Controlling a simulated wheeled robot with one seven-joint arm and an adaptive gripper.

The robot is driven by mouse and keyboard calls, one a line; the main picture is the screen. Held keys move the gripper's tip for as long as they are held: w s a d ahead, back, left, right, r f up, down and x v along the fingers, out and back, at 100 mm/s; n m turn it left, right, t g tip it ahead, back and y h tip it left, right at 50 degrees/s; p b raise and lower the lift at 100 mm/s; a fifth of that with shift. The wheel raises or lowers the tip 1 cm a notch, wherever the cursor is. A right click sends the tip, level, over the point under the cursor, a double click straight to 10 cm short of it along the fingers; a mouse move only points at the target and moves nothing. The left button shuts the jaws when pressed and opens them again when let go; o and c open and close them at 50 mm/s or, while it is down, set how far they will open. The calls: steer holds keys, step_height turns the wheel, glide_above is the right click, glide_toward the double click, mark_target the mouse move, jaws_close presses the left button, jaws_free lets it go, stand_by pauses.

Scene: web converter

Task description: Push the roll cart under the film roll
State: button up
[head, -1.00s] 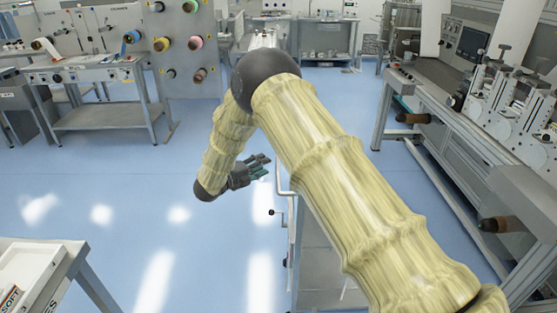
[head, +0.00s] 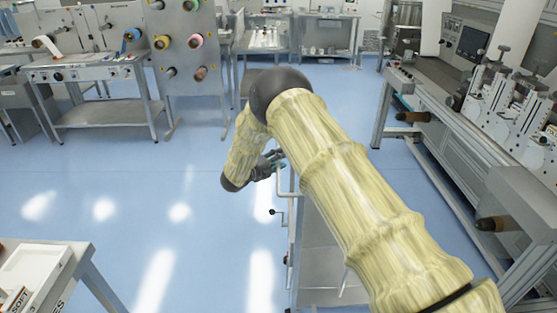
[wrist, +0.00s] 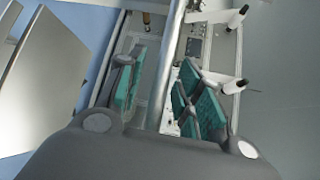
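The roll cart (head: 318,268) stands in front of me, largely hidden behind my arm in the head view. Its bent metal handle (head: 284,192) shows on its left side. My gripper (head: 274,163) is at the top of this handle. In the wrist view my gripper (wrist: 162,78) has its teal-padded fingers apart, with a metal bar (wrist: 177,80) running between them. I cannot tell whether the pads touch the bar. White rolls (wrist: 236,18) sit on the machine in the wrist view; I cannot tell which is the film roll.
A long machine (head: 440,115) with brown-tipped spindles (head: 495,224) runs along the right. A white table (head: 70,258) is at the near left. A workbench (head: 95,70) and a spool panel (head: 188,75) stand at the back left. The blue floor between is clear.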

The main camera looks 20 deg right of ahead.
jaws_close()
